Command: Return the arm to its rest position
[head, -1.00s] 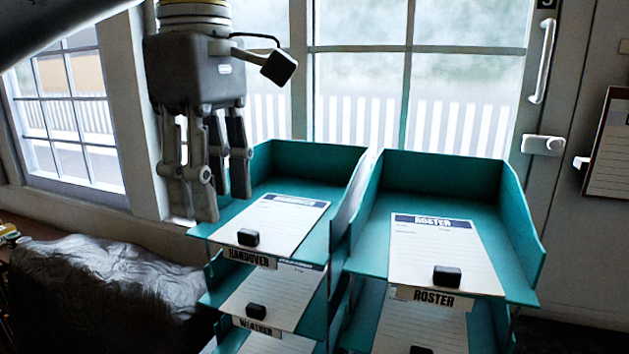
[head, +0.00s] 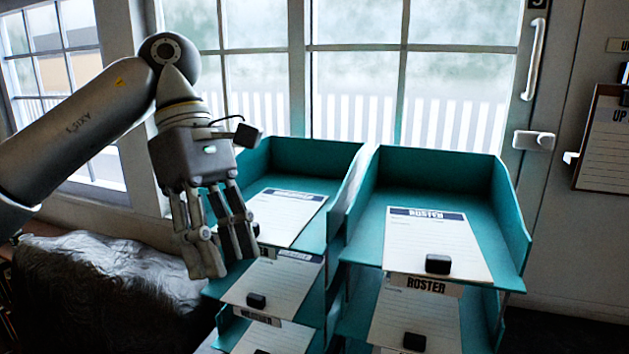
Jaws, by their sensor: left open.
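My left gripper (head: 222,262) hangs fingers down in front of the left tray stack, in the head view. Its fingers are open and nothing shows between them. My left arm (head: 85,125) comes in from the left edge. The gripper hides the front left part of the top left tray (head: 300,158) and most of its label. A sheet (head: 287,217) with a dark header lies in that tray. My right gripper is not in view.
A second teal tray stack (head: 440,180) stands to the right, with a ROSTER sheet (head: 430,236) and a black block (head: 438,264) on it. A dark crumpled cover (head: 95,290) lies at lower left. A windowed door with a white handle (head: 533,60) is behind.

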